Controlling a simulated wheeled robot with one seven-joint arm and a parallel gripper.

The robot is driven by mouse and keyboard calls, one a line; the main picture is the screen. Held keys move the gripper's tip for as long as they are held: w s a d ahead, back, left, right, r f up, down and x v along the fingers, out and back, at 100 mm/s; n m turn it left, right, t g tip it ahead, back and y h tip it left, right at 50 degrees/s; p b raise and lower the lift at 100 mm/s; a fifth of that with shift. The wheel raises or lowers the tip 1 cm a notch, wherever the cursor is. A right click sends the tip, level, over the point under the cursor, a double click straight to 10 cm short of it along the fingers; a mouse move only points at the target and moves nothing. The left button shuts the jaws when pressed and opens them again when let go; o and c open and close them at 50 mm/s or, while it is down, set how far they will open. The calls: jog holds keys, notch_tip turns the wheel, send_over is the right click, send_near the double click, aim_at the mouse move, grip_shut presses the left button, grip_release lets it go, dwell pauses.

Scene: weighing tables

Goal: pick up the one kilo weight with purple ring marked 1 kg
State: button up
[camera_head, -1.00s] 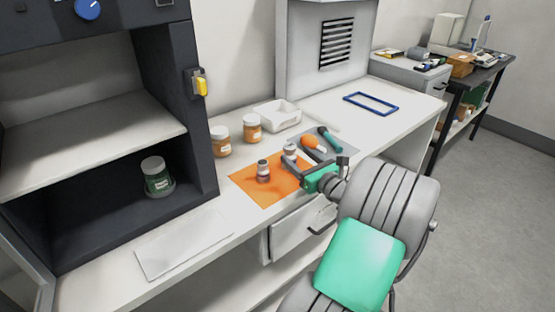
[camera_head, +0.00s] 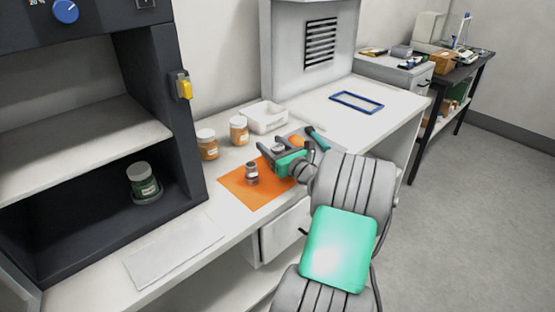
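A small metal weight (camera_head: 252,173) stands upright on the orange mat (camera_head: 238,193). It has a darker band, but its colour and any marking are too small to read. A second metal weight (camera_head: 278,148) stands farther back, partly hidden by my gripper. Its ring and marking cannot be made out. My gripper (camera_head: 268,153) is over the back right part of the mat, its fingers spread and pointing to the back left. It is right of and behind the nearer weight, apart from it, and close to the farther one. I see nothing clearly held.
Two orange-brown jars (camera_head: 208,144) and a white tray (camera_head: 265,116) stand behind the mat. An orange bulb and a dark green-handled tool (camera_head: 318,138) lie to the right. A blue frame (camera_head: 357,102) lies farther right. A dark cabinet (camera_head: 180,140) bounds the left.

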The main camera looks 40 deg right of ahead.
grip_shut()
dwell(0.3)
dwell(0.3)
jog(key=shift+r, duration=0.15)
